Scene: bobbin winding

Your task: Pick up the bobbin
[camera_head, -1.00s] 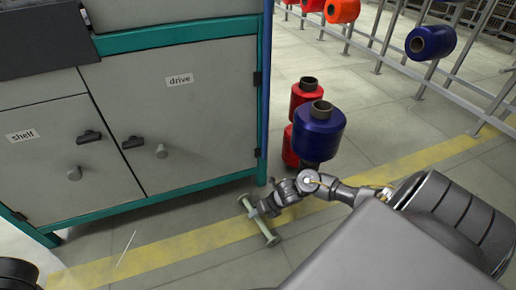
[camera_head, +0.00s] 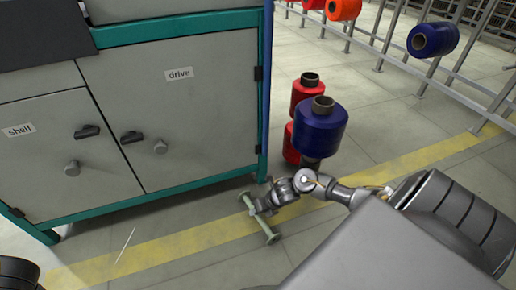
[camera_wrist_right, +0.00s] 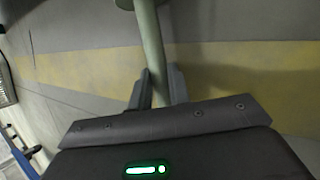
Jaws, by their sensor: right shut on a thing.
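The bobbin (camera_head: 270,234) is a pale green empty spool with a thin shaft and a small flange at each end. It lies slanted in the head view, over the floor by the yellow line near the cabinet's right corner. My right gripper (camera_head: 256,211) is shut on its shaft near the middle. In the right wrist view the bobbin's shaft (camera_wrist_right: 152,50) runs down between the two fingers of my right gripper (camera_wrist_right: 158,85). I cannot tell whether the bobbin touches the floor. The left gripper does not show; only a dark piece of my body is at the lower left.
A grey cabinet (camera_head: 200,120) with teal edges and doors labelled "drive" and "shelf" stands at the left. A blue yarn spool (camera_head: 320,130) and red spools (camera_head: 304,92) are stacked behind the gripper. A rack with spools (camera_head: 432,40) is at the back right.

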